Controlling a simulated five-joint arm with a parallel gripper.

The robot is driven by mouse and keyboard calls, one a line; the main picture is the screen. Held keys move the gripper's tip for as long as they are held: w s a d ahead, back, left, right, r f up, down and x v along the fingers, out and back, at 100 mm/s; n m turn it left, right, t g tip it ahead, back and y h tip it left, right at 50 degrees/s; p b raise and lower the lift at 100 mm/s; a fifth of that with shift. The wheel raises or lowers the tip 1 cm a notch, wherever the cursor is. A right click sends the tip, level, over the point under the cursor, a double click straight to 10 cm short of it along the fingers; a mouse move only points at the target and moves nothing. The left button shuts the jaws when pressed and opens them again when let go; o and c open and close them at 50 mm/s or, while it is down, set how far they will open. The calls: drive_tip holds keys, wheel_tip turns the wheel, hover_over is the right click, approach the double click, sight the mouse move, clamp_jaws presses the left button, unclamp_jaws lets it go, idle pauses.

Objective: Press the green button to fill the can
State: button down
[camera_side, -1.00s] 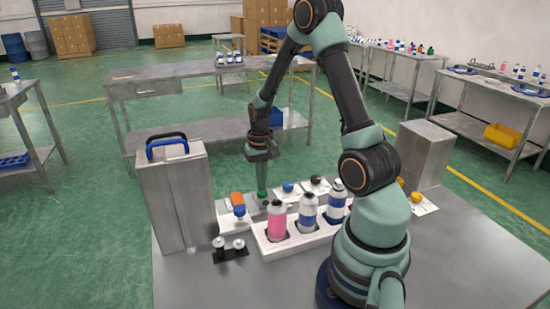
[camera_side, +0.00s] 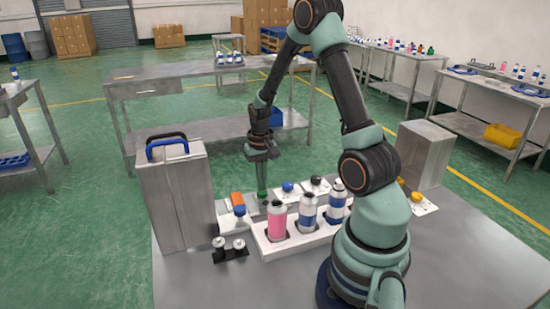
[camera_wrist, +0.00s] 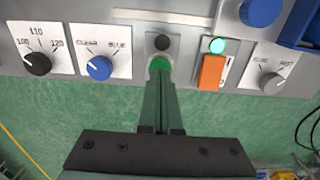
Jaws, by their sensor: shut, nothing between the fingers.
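The green button (camera_wrist: 159,64) sits on a grey panel, below a black round button or hole, in the wrist view. My gripper (camera_wrist: 160,82) is shut and empty, its fingers pointing at the green button and overlapping its lower edge. Whether the tips touch it cannot be told. In the side view my gripper (camera_side: 261,186) points down at the panel behind the bottle rack. A pink bottle (camera_side: 277,222) and two white-and-blue bottles (camera_side: 307,212) stand upright in the white rack (camera_side: 270,249). Which one is the can is not clear.
A tall metal box (camera_side: 175,200) stands at the left.

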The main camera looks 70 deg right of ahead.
drive_tip(key=shift+f, duration=0.65)
idle(0.3)
wheel_tip(320, 180, up, 11)
idle(1.2)
drive_tip(key=shift+f, duration=0.1)
drive_tip(key=s+a+r+n+t, duration=0.2)
drive_tip(key=a+r+n, duration=0.2)
drive_tip(key=a, duration=0.6)
drive_tip(key=s+a+r+n+t, duration=0.1)
drive_tip(key=a+r+n+t, duration=0.2)
drive_tip(key=a+r+n, duration=0.2)
drive_tip(key=a+r, duration=0.3)
drive_tip(key=a, duration=0.3)
drive_tip(key=shift+s+t, duration=0.3)
drive_tip(key=shift+s, duration=0.05)
